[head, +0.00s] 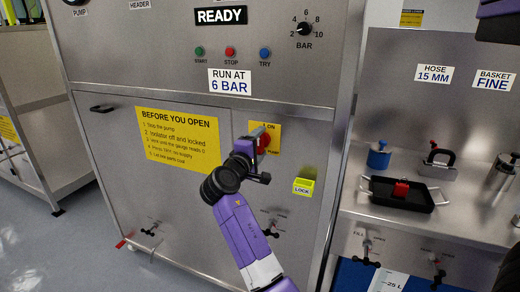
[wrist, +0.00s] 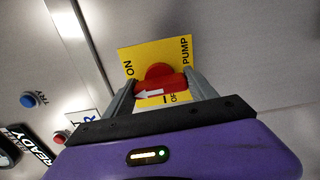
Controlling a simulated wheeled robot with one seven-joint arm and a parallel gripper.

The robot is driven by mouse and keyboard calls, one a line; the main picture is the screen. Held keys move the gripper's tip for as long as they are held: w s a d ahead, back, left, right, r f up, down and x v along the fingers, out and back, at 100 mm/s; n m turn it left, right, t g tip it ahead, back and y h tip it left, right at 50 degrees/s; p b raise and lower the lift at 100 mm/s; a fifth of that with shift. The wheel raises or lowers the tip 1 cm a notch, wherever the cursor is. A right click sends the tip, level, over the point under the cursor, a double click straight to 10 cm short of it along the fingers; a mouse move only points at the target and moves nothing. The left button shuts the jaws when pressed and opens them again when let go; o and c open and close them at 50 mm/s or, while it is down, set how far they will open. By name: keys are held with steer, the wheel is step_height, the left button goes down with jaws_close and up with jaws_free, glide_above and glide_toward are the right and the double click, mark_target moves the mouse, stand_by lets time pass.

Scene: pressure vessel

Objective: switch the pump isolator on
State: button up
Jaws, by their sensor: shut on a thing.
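The pump isolator is a red rotary handle (wrist: 160,80) on a yellow plate (wrist: 178,50) marked ON, OFF and PUMP. In the wrist view my gripper (wrist: 160,90) has one finger on each side of the handle and is shut on it. The handle's white arrow points left in that view, toward the plate edge where ON is printed. In the head view my gripper (head: 257,138) reaches the plate (head: 276,128) on the steel cabinet front. The red handle (head: 264,142) shows partly beside the fingers there.
A yellow-green LOCK holder (head: 303,187) sits right of and below the isolator. A yellow notice (head: 178,140) is to its left. Start, stop and try buttons (head: 230,52) and a READY display (head: 220,16) are above. A bench with a black tray (head: 385,196) stands at right.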

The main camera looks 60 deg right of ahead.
steer(key=shift+f+m, duration=0.1)
steer(key=shift+m, duration=0.3)
steer(key=o, duration=1.4)
steer(key=shift+c, duration=0.2)
steer(key=a+b, duration=0.1)
steer(key=a, duration=0.6)
steer(key=shift+s+a, duration=0.35)
steer(key=shift+a, duration=0.05)
